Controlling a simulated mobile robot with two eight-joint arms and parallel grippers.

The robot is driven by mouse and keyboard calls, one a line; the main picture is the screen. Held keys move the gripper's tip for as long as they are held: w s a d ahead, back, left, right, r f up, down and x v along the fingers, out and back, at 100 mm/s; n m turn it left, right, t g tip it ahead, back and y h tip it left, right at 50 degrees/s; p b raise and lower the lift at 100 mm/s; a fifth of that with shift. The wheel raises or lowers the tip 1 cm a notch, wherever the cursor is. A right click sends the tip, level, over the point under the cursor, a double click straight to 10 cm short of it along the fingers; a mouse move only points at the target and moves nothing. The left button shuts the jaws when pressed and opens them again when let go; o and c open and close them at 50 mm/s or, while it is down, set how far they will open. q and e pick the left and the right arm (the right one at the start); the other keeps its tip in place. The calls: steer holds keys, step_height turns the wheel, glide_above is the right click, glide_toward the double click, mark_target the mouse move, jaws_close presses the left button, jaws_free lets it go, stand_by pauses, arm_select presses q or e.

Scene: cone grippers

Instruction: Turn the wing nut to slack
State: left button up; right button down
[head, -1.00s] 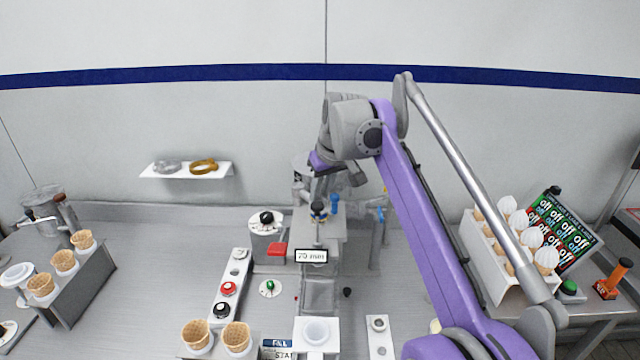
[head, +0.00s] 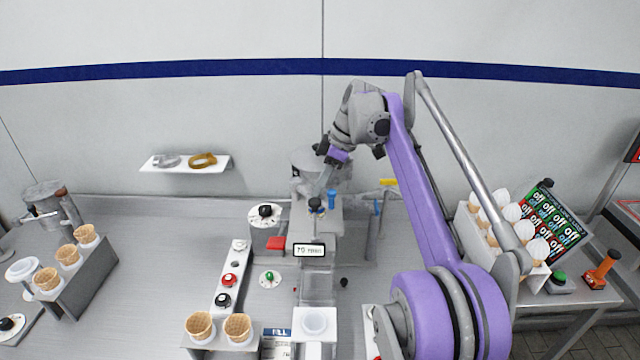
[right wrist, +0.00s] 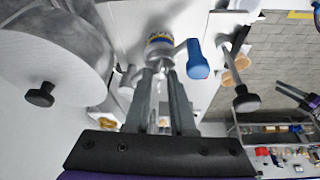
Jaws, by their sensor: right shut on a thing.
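My right gripper (head: 318,196) reaches down over the grey machine in the middle of the counter. In the right wrist view its two long fingers (right wrist: 165,72) come together on a small grey metal piece, which I take to be the wing nut (right wrist: 166,66). It sits against a fitting with a blue and yellow band (right wrist: 160,40). The fingers hide most of the nut, so its angle cannot be read. In the head view the nut is too small to make out beneath the gripper.
A blue handle (head: 332,198) stands close to the right of the gripper; it also shows in the wrist view (right wrist: 198,64). A grey drum (right wrist: 55,55) and black knob (right wrist: 40,95) are near. Cone stands (head: 95,270) are left, an "off" board (head: 556,225) right.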

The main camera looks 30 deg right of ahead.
steer(key=shift+w+n+g, duration=0.1)
steer(key=shift+n+g, duration=0.2)
steer(key=shift+n, duration=0.5)
steer(key=c, duration=0.8)
jaws_free()
steer(key=shift+o, duration=0.2)
